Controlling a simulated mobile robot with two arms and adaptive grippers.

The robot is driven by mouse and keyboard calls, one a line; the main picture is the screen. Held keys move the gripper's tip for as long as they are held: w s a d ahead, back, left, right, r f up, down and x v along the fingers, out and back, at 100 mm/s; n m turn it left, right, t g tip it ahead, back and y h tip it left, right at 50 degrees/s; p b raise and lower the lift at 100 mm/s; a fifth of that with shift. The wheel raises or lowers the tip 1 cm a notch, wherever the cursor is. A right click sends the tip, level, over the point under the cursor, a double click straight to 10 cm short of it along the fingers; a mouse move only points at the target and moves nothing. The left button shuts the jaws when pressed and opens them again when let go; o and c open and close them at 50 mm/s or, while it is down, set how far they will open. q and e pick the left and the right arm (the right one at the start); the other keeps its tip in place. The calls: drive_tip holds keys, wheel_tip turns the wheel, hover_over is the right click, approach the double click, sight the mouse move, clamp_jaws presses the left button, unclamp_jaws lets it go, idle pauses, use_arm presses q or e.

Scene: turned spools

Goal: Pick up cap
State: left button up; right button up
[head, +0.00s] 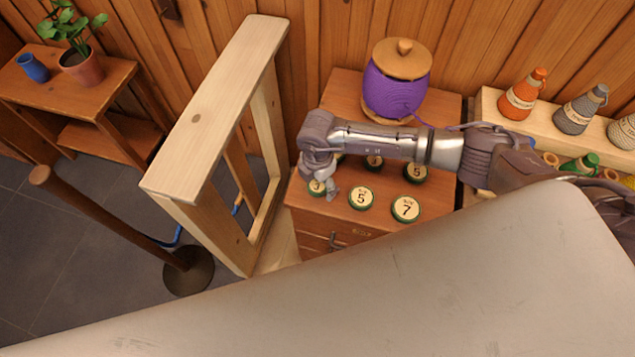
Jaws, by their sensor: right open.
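Several round caps with green rims and cream numbered tops sit on a wooden cabinet (446,181). In the front row are a cap at the left (316,187), a cap marked 5 (361,197) and a cap marked 7 (405,209). Behind them are a cap partly under my arm (373,163) and another cap marked 5 (415,172). My right gripper (322,190) is open and points down at the front-left cap, partly covering it. I cannot tell whether its fingers touch the cap. My left gripper is not in view.
A purple spool (394,93) with a wooden knobbed top stands at the cabinet's back. Thread cones (523,96) stand on a shelf at right. A pale wooden frame (216,95) rises left of the cabinet. A post on a round base (188,270) stands farther left.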

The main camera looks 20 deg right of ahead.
drive_tip(key=c, duration=0.9)
drive_tip(key=shift+c, duration=0.2)
drive_tip(key=shift+r, duration=0.1)
